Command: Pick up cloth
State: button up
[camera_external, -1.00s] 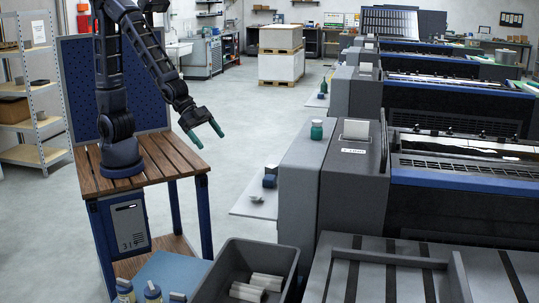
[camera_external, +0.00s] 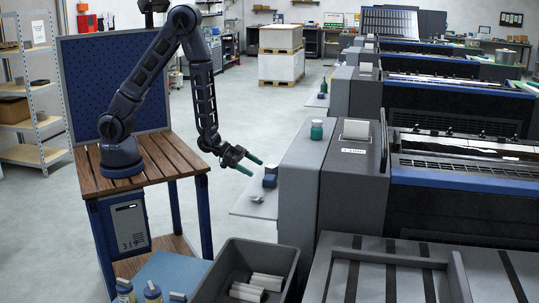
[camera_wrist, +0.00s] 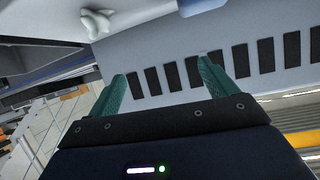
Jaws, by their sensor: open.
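A small crumpled white cloth (camera_external: 257,198) lies on a pale shelf (camera_external: 243,209) at the left side of the near grey press unit. It appears to be the white lump at the top left of the wrist view (camera_wrist: 97,24), beyond my fingers. My gripper (camera_external: 251,166) is above and slightly left of the cloth, apart from it. Its two green fingers are spread with nothing between them, as the wrist view (camera_wrist: 161,75) shows.
A dark blue item (camera_external: 270,180) sits on the shelf beside the cloth, close to the press wall (camera_external: 300,195). A green jar (camera_external: 317,129) stands on top of the press. A grey bin (camera_external: 235,258) with white rolls is in front. Open floor lies behind.

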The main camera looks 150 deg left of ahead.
jog(key=n+y, duration=0.2)
send_near(275, 181)
jog(key=shift+x, duration=4.65)
jog(key=shift+f, duration=0.1)
jog(key=c, duration=1.1)
jog(key=shift+o, duration=0.2)
